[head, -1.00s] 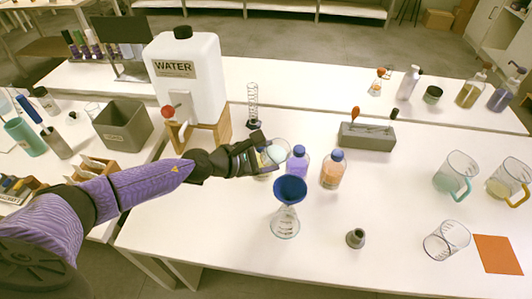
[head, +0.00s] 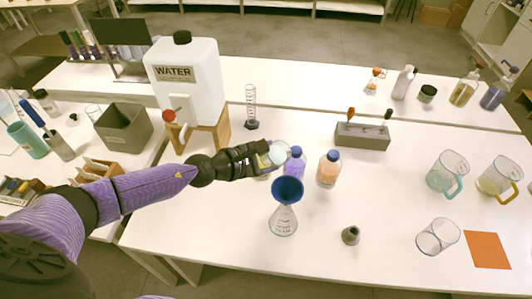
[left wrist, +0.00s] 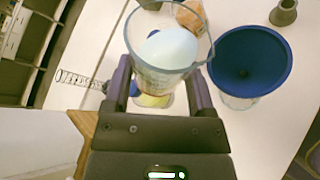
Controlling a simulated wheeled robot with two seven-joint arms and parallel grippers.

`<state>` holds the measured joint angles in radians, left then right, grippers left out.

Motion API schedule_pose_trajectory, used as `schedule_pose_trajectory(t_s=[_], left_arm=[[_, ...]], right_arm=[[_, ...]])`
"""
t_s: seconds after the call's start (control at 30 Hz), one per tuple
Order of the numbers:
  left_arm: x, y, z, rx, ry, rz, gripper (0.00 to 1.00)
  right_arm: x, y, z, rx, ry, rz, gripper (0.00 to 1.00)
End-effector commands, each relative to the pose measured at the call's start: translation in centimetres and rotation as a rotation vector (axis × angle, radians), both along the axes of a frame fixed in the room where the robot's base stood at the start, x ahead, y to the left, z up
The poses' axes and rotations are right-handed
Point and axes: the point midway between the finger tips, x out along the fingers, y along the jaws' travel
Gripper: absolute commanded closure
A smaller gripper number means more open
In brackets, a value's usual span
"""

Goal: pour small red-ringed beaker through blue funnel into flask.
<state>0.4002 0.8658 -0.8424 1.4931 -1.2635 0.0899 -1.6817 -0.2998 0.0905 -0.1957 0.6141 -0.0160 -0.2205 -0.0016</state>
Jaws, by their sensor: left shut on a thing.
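My left gripper (head: 262,156) is shut on a small clear beaker (head: 278,151). In the left wrist view the beaker (left wrist: 150,72) stands between the fingers with pale bluish-white contents; no red ring can be made out. The blue funnel (head: 287,188) sits in the mouth of the clear conical flask (head: 283,222) on the table. The beaker is behind and slightly left of the funnel, apart from it. In the left wrist view the funnel (left wrist: 250,62) is right of the beaker, hiding most of the flask (left wrist: 238,102). My right gripper is not in view.
A grey cone (head: 350,235) is right of the flask. A water tank (head: 190,75) and graduated cylinder (head: 251,108) are behind. Jugs (head: 447,172) stand at the right.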

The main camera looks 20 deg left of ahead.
Motion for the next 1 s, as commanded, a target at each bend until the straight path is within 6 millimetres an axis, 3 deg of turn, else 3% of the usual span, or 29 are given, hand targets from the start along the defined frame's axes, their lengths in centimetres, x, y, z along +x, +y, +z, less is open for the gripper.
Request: schedule_pose_trajectory(t_s=[0.63, 1.0], left_arm=[[-0.4, -0.4, 0.0, 0.187, -0.153, -0.001, 0.94], [-0.3, -0.4, 0.0, 0.201, -0.165, 0.0, 0.94]], right_arm=[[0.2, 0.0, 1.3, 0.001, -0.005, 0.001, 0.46], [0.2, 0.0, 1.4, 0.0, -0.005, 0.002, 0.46]])
